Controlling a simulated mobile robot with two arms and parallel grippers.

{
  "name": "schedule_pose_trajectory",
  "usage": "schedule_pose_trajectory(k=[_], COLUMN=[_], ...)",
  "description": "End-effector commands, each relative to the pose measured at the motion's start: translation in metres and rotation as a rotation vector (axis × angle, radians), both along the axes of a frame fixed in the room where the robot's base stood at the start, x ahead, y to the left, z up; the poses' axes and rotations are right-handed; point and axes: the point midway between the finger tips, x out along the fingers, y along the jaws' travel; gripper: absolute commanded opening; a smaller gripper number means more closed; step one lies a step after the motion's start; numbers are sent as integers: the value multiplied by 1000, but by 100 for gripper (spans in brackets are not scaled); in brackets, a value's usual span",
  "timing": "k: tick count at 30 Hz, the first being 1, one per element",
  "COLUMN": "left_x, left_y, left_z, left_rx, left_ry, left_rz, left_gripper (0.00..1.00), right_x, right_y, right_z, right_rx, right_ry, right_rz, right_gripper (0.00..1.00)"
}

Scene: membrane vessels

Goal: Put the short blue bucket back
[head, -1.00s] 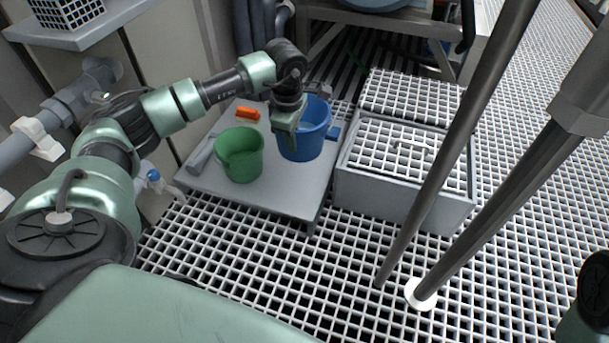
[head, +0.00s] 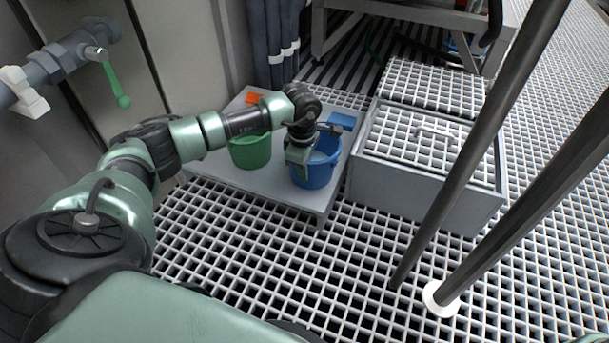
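The short blue bucket (head: 316,176) is upright over the front right part of a low grey platform (head: 262,187). I cannot tell whether its base touches the platform. My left gripper (head: 298,158) reaches down over the near left part of the bucket's rim and appears shut on it. Its fingertips are partly hidden by the gripper body and the rim. My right gripper is not in view.
A green bucket (head: 250,153) stands on the platform, left of the blue one and partly behind my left arm. An orange item (head: 254,98) and a flat blue item (head: 342,121) lie further back. A grey box (head: 415,192) with a grating lid is close on the right. Dark poles (head: 487,135) rise further right.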

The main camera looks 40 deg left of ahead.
Motion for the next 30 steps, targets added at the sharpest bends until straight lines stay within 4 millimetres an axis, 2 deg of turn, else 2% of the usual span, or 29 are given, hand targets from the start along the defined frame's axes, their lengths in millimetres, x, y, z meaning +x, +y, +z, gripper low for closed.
schedule_pose_trajectory(k=[11, 12, 13, 14, 24, 26, 30], left_x=[1, 1, 1, 1, 1, 1, -1], left_y=[0, 0, 0, 0, 0, 0, -1], left_z=[-4, -4, -4, -4, -1, 6, 32], left_rx=[-1, -1, -1, -1, -1, -1, -1], left_ry=[-4, -2, -2, -2, -2, -3, -4], left_rz=[0, 0, 0, 0, 0, 0, -1], left_gripper=[0, 16, 24, 27, 27, 27, 27], right_x=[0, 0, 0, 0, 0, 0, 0], right_y=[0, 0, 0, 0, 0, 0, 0], right_z=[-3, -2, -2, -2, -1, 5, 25], right_rx=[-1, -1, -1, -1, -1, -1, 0], right_ry=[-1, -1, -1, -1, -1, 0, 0], right_rz=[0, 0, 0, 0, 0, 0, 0], right_gripper=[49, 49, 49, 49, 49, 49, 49])
